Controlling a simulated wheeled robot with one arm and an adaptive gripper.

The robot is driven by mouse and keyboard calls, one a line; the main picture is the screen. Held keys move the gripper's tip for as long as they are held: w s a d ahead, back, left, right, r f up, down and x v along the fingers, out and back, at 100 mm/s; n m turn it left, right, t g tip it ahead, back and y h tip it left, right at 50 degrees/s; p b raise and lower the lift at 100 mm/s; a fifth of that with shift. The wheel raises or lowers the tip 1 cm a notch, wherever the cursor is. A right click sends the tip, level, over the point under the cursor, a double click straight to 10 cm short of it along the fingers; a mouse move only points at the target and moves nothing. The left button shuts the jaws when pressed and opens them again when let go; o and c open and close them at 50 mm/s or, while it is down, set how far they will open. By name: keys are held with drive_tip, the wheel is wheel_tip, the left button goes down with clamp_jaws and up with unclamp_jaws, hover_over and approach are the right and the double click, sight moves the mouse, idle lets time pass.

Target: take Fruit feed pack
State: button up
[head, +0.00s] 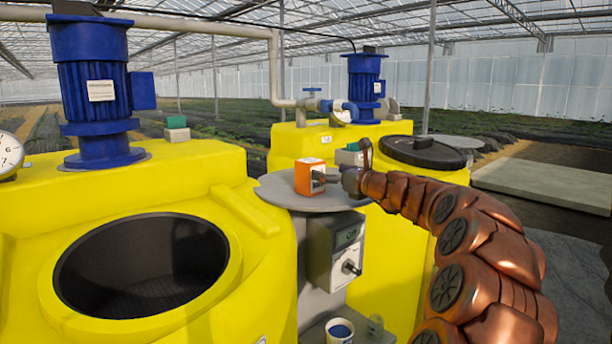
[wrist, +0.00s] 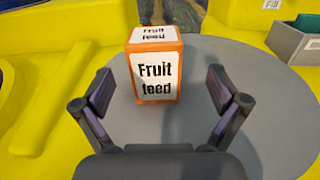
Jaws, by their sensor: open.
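The Fruit feed pack (wrist: 155,70) is an orange box with white labels reading "Fruit feed". It stands upright on a round grey shelf (wrist: 265,110) between the yellow tanks. In the head view the pack (head: 309,177) sits on the left part of the same shelf (head: 285,197). My gripper (wrist: 160,93) is open, with one finger on each side of the pack's near face in the wrist view. I see a gap between each finger and the pack. In the head view my gripper (head: 335,178) is just right of the pack, and its fingertips are partly hard to make out.
The left yellow tank has a wide open black hatch (head: 140,265). A grey control box (head: 335,250) hangs below the shelf. A blue-topped cup (head: 340,330) stands lower down.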

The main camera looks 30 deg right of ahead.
sight(310, 160)
drive_tip(key=w, duration=0.1)
drive_tip(key=w+a, duration=0.1)
drive_tip(key=shift+w+a+r+p, duration=0.1)
drive_tip(key=shift+w+r+p, duration=0.05)
drive_tip(key=shift+w+p, duration=0.2)
drive_tip(key=w, duration=0.1)
drive_tip(key=w+p, duration=0.1)
drive_tip(key=w, duration=0.1)
drive_tip(key=shift+a+r, duration=0.15)
drive_tip(key=shift+r, duration=0.15)
drive_tip(key=shift+w+a, duration=0.1)
drive_tip(key=shift+w, duration=0.6)
drive_tip(key=shift+c, duration=0.4)
drive_tip(key=c, duration=1.5)
